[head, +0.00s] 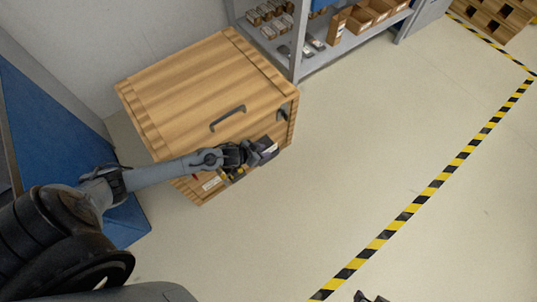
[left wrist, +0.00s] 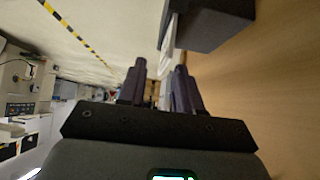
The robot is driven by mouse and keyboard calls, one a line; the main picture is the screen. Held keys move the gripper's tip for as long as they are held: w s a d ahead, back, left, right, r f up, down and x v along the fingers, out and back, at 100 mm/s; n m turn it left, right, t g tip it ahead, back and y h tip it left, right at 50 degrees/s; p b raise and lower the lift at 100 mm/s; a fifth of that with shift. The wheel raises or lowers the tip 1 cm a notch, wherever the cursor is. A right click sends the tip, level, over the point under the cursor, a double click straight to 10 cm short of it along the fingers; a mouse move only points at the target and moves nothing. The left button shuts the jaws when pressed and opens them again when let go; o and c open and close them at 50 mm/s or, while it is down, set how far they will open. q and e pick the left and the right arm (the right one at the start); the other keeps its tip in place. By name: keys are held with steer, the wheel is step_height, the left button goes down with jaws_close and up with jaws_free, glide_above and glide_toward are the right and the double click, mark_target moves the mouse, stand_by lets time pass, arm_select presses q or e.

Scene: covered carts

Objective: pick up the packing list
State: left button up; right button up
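A wooden cart (head: 200,85) with a dark handle on its lid stands against the wall in the head view. My left gripper (head: 260,152) is at the cart's front side, near its right corner, by a small dark box-like holder (head: 267,146). In the left wrist view the holder (left wrist: 215,20) is at the top, against the wood. A thin white sheet (left wrist: 168,42), seen edge-on and probably the packing list, shows beside it. My left gripper's fingers (left wrist: 160,78) are apart, and the sheet's near end lies between or just beyond them; contact is unclear. My right gripper (head: 368,298) barely shows at the bottom edge.
Inside the cart's open front are some items, partly hidden by my left arm, with a pale label (head: 211,183). A grey shelf (head: 330,55) with boxes stands behind the cart. A blue panel (head: 60,125) is at left. The floor right of the cart is clear up to the striped tape (head: 440,180).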

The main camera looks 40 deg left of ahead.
mark_target(269, 149)
arm_select(q)
steer(key=b+x, duration=0.2)
steer(key=x, duration=0.1)
steer(key=shift+w+a+f+b, duration=0.15)
steer(key=shift+w+a+b, duration=0.1)
steer(key=shift+b, duration=0.05)
steer(key=shift+w+d+f+b, duration=0.15)
steer(key=shift+w+f+b, duration=0.15)
steer(key=shift+w, duration=0.15)
jaws_close()
